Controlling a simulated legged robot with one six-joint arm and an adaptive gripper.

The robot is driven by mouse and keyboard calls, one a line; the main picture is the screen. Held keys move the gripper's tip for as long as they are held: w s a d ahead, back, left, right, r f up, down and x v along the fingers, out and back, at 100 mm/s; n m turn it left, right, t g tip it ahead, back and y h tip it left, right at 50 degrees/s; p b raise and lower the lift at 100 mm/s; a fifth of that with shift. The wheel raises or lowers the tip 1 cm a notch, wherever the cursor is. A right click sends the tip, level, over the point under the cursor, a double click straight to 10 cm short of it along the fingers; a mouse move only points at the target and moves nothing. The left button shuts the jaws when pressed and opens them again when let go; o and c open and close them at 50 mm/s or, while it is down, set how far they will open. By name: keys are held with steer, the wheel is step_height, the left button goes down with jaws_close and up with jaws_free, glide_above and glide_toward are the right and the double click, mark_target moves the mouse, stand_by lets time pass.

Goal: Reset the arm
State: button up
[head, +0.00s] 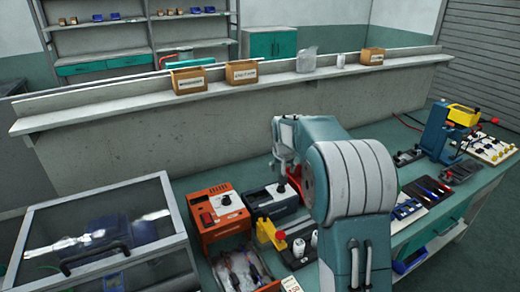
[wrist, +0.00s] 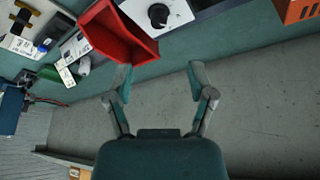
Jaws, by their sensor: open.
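My arm rises in the middle of the head view, bent over the workbench (head: 405,240). In the wrist view my gripper (wrist: 158,82) has its two fingers spread apart with nothing between them. Behind the fingers are the teal bench top and the grey wall. A red bin (wrist: 118,32) lies just beyond the left fingertip in the wrist view; I cannot tell whether they touch.
An orange power unit (head: 218,212) and a grey box with a dial (head: 272,200) stand left of my arm. A clear-lidded case (head: 100,235) is at the front left. A blue press with a yellow part (head: 462,115) stands at right. Cardboard boxes (head: 242,73) sit on the wall ledge.

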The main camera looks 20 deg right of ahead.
steer(key=s+a+r+n, duration=0.1)
steer(key=s+a+r, duration=0.4)
steer(key=s, duration=0.5)
steer(key=s+a+r+n, duration=0.1)
steer(key=s+a+r, duration=0.2)
steer(key=s+r, duration=0.45)
steer(key=s+a+f+n, duration=0.1)
steer(key=s+a+f, duration=0.1)
steer(key=s, duration=0.8)
steer(key=s+a+f+t+y, duration=0.1)
steer(key=s+a+f, duration=0.1)
steer(key=s, duration=0.8)
steer(key=shift+s+n, duration=0.4)
